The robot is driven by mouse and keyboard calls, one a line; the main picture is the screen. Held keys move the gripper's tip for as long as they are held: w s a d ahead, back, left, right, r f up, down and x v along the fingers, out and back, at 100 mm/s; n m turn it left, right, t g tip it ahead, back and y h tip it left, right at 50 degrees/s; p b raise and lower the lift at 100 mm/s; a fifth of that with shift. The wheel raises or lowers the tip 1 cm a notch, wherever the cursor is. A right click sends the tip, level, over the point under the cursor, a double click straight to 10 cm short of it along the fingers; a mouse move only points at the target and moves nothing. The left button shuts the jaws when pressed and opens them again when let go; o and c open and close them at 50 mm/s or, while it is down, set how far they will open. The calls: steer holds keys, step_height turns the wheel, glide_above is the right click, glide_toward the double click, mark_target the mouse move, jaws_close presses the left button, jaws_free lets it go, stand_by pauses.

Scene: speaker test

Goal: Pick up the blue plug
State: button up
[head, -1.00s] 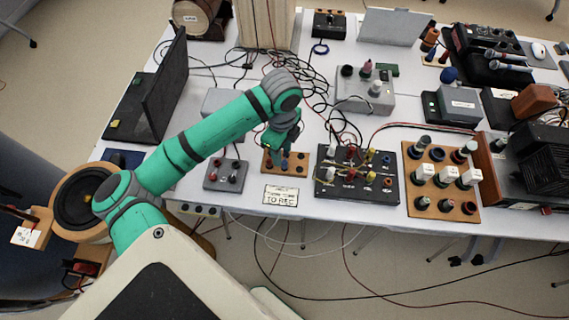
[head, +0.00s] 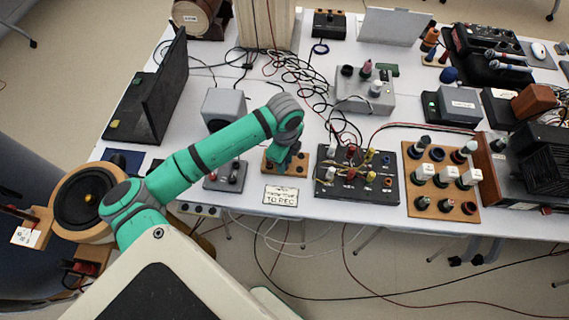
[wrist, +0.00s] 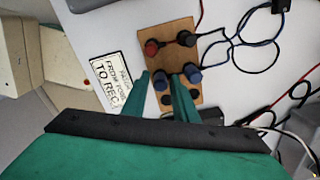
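A small wooden board (wrist: 178,58) lies on the table, seen from above in the wrist view and half covered by my arm in the head view (head: 302,167). A second dark blue plug (wrist: 193,75) stands just right of the right finger. A red plug (wrist: 150,48) and a black plug (wrist: 187,38) are farther up the board. My gripper is open, its fingers on either side of the first blue plug; contact is not clear.
A "TO REC" label (head: 281,196) lies beside the board. A black panel (head: 357,190) with several plugs stands to its right, a grey box (head: 236,177) with plugs to its left. Blue and red cables (wrist: 245,42) run from the board's plugs.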

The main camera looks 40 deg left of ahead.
jaws_close()
steer(key=shift+w+r, duration=0.1)
steer(key=shift+r, duration=0.1)
steer(key=shift+a+r, duration=0.1)
steer(key=shift+r, duration=0.5)
steer(key=s+d+r, duration=0.5)
steer(key=s+r, duration=0.6)
steer(key=s, duration=0.2)
steer(key=shift+s+r, duration=0.2)
steer(key=shift+r, duration=0.05)
steer(key=shift+r, duration=1.95)
